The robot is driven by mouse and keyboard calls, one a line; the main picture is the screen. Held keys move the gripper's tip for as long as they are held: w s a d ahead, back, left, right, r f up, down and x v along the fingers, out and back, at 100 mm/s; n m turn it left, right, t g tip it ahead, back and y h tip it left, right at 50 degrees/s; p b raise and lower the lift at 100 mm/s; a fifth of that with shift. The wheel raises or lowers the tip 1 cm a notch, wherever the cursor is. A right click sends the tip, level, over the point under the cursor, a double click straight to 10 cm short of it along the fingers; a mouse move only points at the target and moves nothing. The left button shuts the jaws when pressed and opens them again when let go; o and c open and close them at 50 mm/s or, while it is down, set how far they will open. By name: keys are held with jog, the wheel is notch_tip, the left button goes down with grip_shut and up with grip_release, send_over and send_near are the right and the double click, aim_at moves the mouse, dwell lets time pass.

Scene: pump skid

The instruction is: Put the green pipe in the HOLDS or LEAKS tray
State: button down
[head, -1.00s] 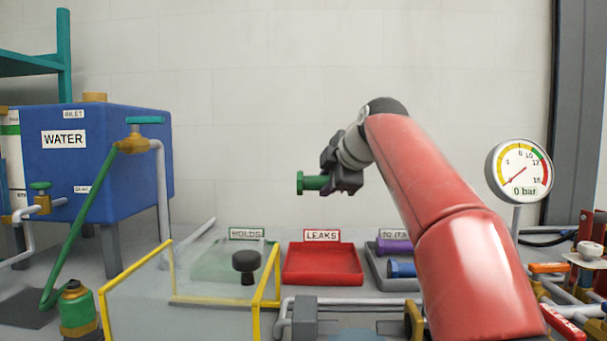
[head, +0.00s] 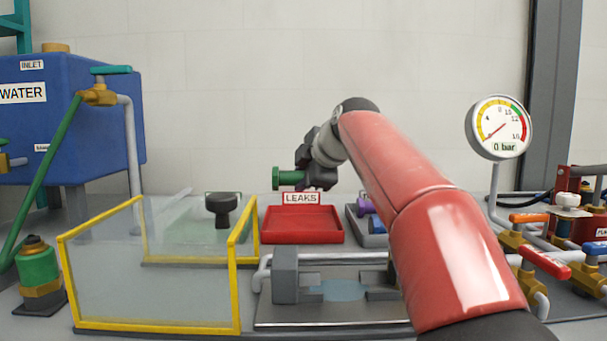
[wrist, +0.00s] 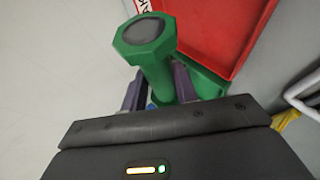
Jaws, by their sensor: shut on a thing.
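My gripper (head: 314,179) is shut on the green pipe (head: 288,179) and holds it in the air, lying about level in the head view. The pipe's flanged end (wrist: 146,38) faces up towards the camera in the wrist view, between the two fingers. The red LEAKS tray (head: 301,226) is empty and lies below the gripper in the head view; part of it (wrist: 232,28) shows in the wrist view. The green HOLDS tray (head: 181,235) stands left of it, seen through a clear screen.
A grey tray (head: 372,240) with purple and blue pipes is partly behind my arm. A gauge (head: 499,127) reads 0 bar.

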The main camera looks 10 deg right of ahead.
jog(key=shift+f+b, duration=3.95)
jog(key=shift+f, duration=0.7)
jog(key=shift+s+f+b, duration=0.1)
jog(key=shift+f+b, duration=0.25)
jog(key=shift+f, duration=0.05)
